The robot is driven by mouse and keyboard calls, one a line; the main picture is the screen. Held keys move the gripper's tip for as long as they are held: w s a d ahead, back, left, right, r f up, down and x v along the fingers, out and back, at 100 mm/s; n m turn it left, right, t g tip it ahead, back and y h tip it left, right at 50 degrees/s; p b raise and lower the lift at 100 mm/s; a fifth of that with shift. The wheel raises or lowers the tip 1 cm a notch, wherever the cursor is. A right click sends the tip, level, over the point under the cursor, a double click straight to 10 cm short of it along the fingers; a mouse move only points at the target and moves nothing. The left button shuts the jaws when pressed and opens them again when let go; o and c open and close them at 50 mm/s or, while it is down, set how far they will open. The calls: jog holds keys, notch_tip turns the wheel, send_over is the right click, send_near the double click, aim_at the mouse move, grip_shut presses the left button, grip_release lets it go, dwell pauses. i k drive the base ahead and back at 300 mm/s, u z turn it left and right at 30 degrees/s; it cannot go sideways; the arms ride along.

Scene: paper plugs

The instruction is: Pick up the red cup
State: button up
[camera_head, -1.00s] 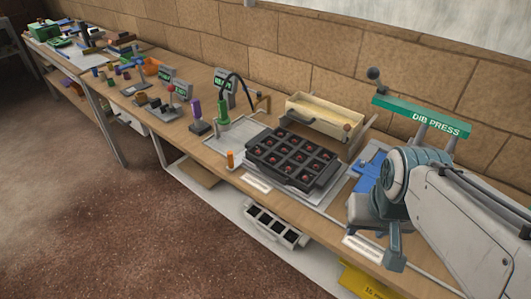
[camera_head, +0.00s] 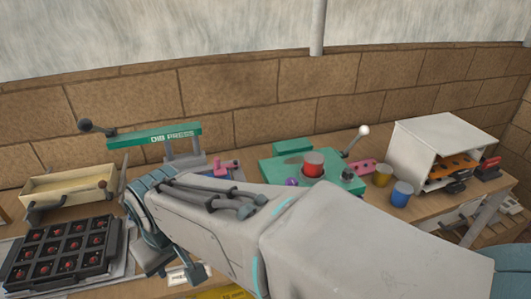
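A red cup (camera_head: 313,163), short and round with a paler top, stands upright on a green machine base (camera_head: 268,172) right of the picture's middle. My own arm crosses the lower middle, in front of the machine, and hides part of the bench. My gripper (camera_head: 194,268) is at the arm's left end, low over the bench's front, well to the left of the cup and apart from it. Its fingers are mostly hidden, so I cannot see how far they are open.
A green DIB PRESS (camera_head: 160,136) stands behind my wrist. A black tray (camera_head: 60,250) and a cream box (camera_head: 70,188) are at left. Yellow (camera_head: 382,176) and blue (camera_head: 401,194) cups stand right of the red one, before a white open cabinet (camera_head: 436,145).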

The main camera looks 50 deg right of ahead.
aim_at(314, 162)
jog(key=z, duration=3.9)
jog(key=i, duration=0.95)
jog(key=u, duration=3.2)
